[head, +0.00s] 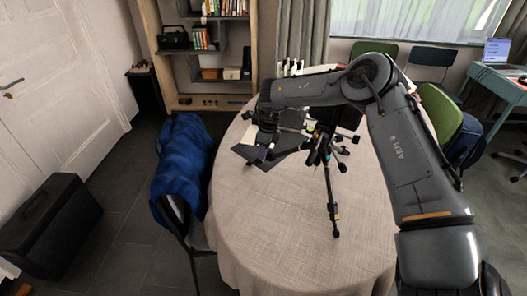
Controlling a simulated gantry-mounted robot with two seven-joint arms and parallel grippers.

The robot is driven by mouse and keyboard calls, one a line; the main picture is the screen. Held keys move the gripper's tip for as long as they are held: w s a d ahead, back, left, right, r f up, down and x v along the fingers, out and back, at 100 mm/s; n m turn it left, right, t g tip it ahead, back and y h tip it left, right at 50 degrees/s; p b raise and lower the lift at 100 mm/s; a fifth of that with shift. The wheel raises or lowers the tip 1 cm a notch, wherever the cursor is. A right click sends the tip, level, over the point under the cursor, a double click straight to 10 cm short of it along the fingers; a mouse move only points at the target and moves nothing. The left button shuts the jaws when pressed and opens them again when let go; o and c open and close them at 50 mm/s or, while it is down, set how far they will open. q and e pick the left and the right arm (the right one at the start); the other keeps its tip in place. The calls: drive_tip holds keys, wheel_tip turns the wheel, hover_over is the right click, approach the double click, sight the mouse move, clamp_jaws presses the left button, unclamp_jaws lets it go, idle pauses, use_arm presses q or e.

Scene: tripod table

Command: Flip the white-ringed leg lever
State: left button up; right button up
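A black tripod (329,185) is on the round table, with one leg reaching toward the table's near side. Its upper part is partly hidden behind my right arm. Small levers and knobs show around its legs, but I cannot make out which one has a white ring. My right gripper (268,152) points down at the left of the tripod, over a dark mat. It is small and dark against the mat, so I cannot tell whether it is open or touches a lever. My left gripper is not in view.
Green chairs (440,112) stand at the right. A shelf (205,60) is behind, and a black case (48,225) is on the floor.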

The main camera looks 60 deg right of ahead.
drive_tip(key=shift+c, duration=0.7)
drive_tip(key=shift+r, duration=0.2)
drive_tip(key=shift+w+r, duration=0.2)
drive_tip(key=shift+r, duration=0.1)
drive_tip(key=shift+w+a+r+p, duration=0.1)
drive_tip(key=shift+r+p, duration=0.35)
drive_tip(key=shift+p, duration=0.05)
idle(0.4)
drive_tip(key=shift+r+p, duration=0.5)
drive_tip(key=shift+r, duration=0.05)
idle(0.6)
